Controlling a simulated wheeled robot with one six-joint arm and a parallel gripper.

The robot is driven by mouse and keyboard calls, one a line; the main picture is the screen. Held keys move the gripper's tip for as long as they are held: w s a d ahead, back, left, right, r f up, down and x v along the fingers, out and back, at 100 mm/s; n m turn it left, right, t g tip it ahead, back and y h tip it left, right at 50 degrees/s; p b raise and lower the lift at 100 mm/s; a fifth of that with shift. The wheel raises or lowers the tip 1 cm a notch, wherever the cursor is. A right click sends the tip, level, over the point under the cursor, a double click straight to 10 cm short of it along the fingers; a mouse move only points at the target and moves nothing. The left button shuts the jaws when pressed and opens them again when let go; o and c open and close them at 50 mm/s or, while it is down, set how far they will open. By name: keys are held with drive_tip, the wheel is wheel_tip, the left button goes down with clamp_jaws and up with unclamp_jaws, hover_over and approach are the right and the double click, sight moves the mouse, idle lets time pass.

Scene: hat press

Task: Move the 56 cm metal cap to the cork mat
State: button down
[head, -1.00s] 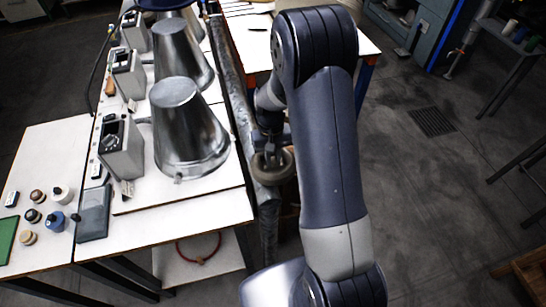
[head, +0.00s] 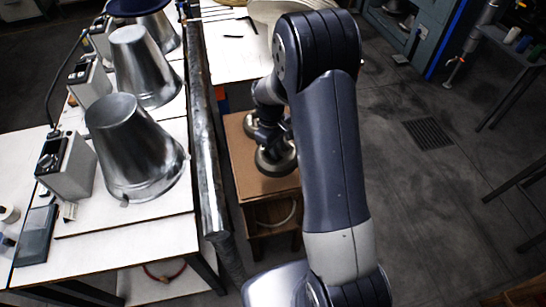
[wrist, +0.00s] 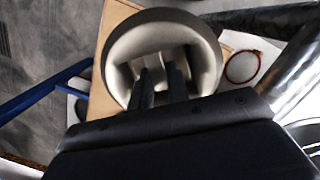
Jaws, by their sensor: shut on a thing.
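The round metal cap (head: 274,163) hangs at my gripper, over a small stand with a brown, cork-like top, which I take as the cork mat (head: 241,133). The wrist view shows the cap as a pale round dish (wrist: 118,58) with a raised rim. My gripper (wrist: 159,80) reaches into the dish, its two dark fingers shut on a part in its middle. In the head view my gripper (head: 268,138) is partly hidden by my arm. I cannot tell whether the cap touches the brown top. No size marking on it is readable.
Several metal cones (head: 130,150) with grey control boxes (head: 67,166) stand on the white bench at left. A thick metal pipe (head: 205,150) runs along the bench edge, beside the stand. A white table (head: 228,60) holds a large pale hat shape behind. Floor at right is open.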

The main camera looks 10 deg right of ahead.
drive_tip(key=n, duration=0.1)
drive_tip(key=w+n+b, duration=0.1)
drive_tip(key=n, duration=0.2)
drive_tip(key=shift+w+f+n+t, duration=0.3)
drive_tip(key=shift+w+n, duration=0.1)
drive_tip(key=n+b, duration=0.1)
drive_tip(key=n, duration=0.1)
drive_tip(key=w+n+b, duration=0.1)
drive_tip(key=n, duration=0.1)
drive_tip(key=shift+w+a+f+t+h, duration=0.1)
drive_tip(key=shift+w+f+t+h, duration=0.1)
drive_tip(key=shift+t+h, duration=0.1)
drive_tip(key=n, duration=0.2)
drive_tip(key=w+n+b, duration=0.1)
drive_tip(key=n, duration=0.1)
drive_tip(key=shift+w+f+t, duration=0.1)
drive_tip(key=shift+t, duration=0.2)
drive_tip(key=n, duration=0.1)
drive_tip(key=w+n+b, duration=0.1)
drive_tip(key=n, duration=0.1)
drive_tip(key=shift+t, duration=0.3)
drive_tip(key=shift+f, duration=0.15)
wheel_tip(320, 180, down, 7)
drive_tip(key=b, duration=0.6)
drive_tip(key=shift+a+f, duration=0.1)
drive_tip(key=shift+f+b, duration=0.5)
drive_tip(key=shift+f, duration=0.45)
drive_tip(key=shift+f, duration=0.1)
